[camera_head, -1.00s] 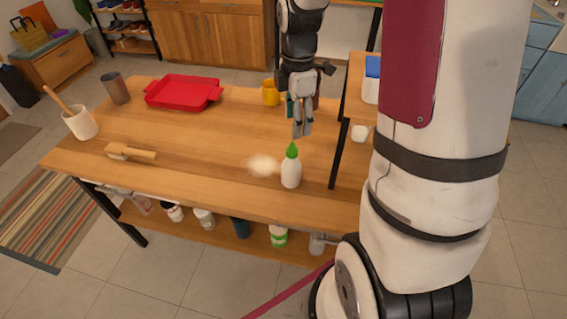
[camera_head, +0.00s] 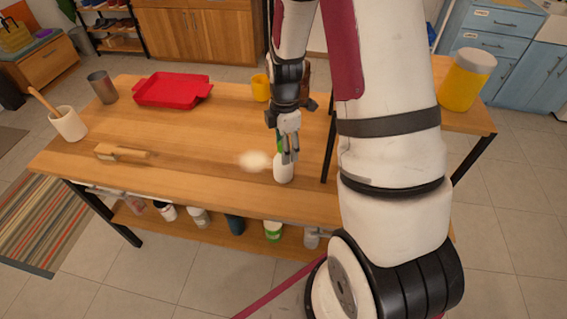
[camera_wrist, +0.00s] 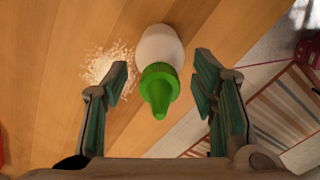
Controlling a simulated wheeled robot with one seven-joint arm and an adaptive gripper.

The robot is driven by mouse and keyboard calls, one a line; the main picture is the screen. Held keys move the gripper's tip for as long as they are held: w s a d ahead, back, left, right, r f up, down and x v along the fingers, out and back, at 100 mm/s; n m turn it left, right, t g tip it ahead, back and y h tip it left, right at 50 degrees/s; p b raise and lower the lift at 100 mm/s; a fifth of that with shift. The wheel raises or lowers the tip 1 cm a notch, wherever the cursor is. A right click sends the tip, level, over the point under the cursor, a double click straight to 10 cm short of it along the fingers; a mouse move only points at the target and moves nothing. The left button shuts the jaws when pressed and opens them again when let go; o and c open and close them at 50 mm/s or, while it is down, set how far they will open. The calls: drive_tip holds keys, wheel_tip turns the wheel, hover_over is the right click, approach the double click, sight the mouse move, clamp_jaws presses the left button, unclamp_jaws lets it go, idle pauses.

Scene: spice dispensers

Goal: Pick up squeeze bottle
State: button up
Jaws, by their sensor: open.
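The squeeze bottle (camera_head: 284,169) has a white body and a green pointed cap. It stands on the wooden table near its front edge. In the wrist view the bottle (camera_wrist: 159,46) shows from above, with its green cap (camera_wrist: 159,88) between my two fingers. My gripper (camera_head: 289,157) is open, with its fingertips at the bottle's top, partly hiding the cap in the head view. In the wrist view my gripper (camera_wrist: 160,85) has a clear gap on each side of the cap. The fingers do not appear to touch the bottle.
A pile of white powder (camera_head: 255,161) lies just left of the bottle. A wooden brush (camera_head: 122,153), red tray (camera_head: 172,90), yellow mug (camera_head: 261,87) and utensil crock (camera_head: 68,124) stand farther off. A raised shelf with a yellow jar (camera_head: 467,80) is at the right.

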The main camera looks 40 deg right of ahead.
clamp_jaws()
idle(0.4)
